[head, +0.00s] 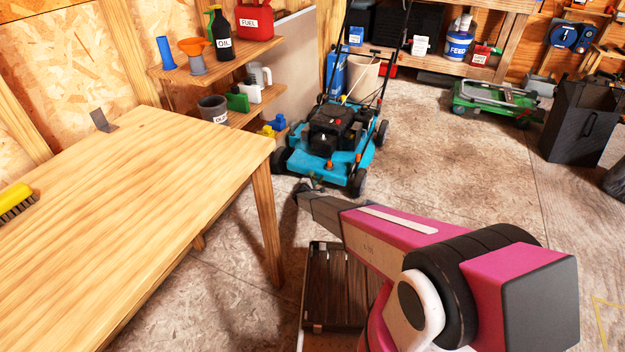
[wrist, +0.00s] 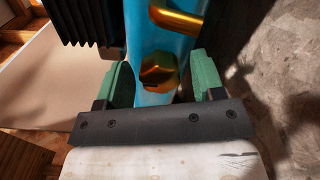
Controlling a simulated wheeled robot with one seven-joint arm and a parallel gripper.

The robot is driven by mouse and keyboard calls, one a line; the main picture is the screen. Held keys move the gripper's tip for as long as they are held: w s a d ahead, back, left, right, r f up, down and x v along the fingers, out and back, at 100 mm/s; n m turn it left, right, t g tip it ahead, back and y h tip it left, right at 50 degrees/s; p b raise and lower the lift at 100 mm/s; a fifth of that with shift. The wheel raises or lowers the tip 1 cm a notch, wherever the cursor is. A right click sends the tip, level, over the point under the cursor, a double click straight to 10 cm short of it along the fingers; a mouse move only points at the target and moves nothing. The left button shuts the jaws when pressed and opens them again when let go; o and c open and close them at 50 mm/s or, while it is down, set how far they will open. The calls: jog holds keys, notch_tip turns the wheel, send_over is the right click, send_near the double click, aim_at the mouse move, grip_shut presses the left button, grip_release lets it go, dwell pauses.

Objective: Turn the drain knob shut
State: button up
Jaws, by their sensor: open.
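The brass-coloured drain knob (wrist: 158,72) shows in the wrist view, between the two green fingers of my gripper (wrist: 163,78). The fingers are open, with a gap on each side of the knob; its depth between them is hard to judge. A brass pipe (wrist: 176,20) shows above the knob, in front of a turquoise surface. In the head view the blue mower (head: 335,150) stands on the floor, and my gripper (head: 304,190) is at its near side, small and dark. The knob cannot be made out there.
A slatted wooden crate (head: 333,290) lies below my arm. A green cart (head: 495,100) stands at right; the middle floor is clear.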

jog(key=v, duration=1)
jog(key=shift+s, duration=0.3)
jog(key=shift+a+r, duration=0.1)
